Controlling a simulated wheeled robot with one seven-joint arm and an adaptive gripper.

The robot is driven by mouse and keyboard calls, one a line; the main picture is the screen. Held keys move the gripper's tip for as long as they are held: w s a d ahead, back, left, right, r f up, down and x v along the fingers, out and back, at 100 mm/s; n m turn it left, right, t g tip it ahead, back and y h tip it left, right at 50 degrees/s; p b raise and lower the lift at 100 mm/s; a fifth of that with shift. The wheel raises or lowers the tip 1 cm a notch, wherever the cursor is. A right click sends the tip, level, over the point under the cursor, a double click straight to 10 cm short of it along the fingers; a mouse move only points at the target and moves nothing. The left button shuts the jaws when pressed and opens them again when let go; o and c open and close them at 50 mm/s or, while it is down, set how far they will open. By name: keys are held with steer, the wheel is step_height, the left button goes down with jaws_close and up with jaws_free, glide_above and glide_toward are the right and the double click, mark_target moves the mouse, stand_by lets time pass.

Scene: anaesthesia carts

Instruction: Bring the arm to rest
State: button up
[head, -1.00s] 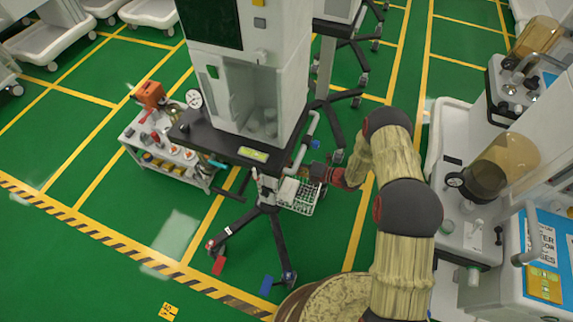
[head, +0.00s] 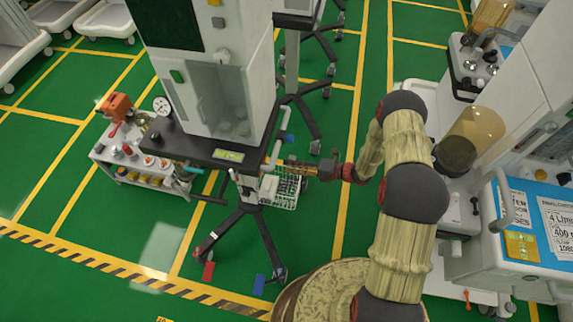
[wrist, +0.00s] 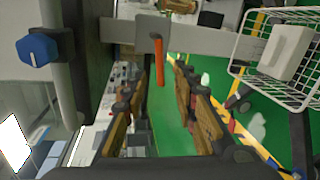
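My arm extends forward in the head view, with my gripper (head: 298,166) beside the anaesthesia cart (head: 205,85), just above its wire basket (head: 287,188). In the wrist view my gripper (wrist: 160,82) has its two brown fingers apart, with green floor showing between them. An orange handle (wrist: 158,58) on a grey block shows at the fingertips; I cannot tell whether it touches them. No held object shows. The wire basket with a white box (wrist: 285,50) in it is at the upper right of the wrist view.
A blue knob (wrist: 38,50) is at the left of the wrist view. A tool trolley (head: 140,165) stands left of the cart. A machine with a blue panel (head: 540,215) stands close on the right of my arm.

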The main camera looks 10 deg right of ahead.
stand_by(0.5)
steer(key=s+a+f+n+g, duration=0.2)
steer(key=s+n+g, duration=0.3)
steer(key=s+n, duration=0.45)
steer(key=s+d+r+n+g+h, duration=0.2)
steer(key=s+r+n+g+h, duration=0.15)
steer(key=s+r+n, duration=0.45)
steer(key=s+d+r+n+h, duration=0.2)
steer(key=d+r+n+h, duration=0.1)
steer(key=r+n, duration=0.4)
steer(key=s+d+r+n+t+h, duration=0.1)
steer(key=s+d+r+n+h, duration=0.3)
steer(key=r, duration=0.4)
steer(key=s+d+r+n+h, duration=0.1)
steer(key=d+r+n+h, duration=0.15)
steer(key=r+n, duration=0.5)
steer(key=s+r+n+t, duration=0.1)
steer(key=s+r+t, duration=0.1)
steer(key=r, duration=0.6)
steer(key=s+r+n+t+h, duration=0.1)
steer(key=s+r+t, duration=0.1)
steer(key=r+t, duration=0.3)
step_height(320, 180, up, 4)
steer(key=shift+s+f+h, duration=0.1)
steer(key=shift+s+h, duration=0.2)
steer(key=shift+s, duration=0.1)
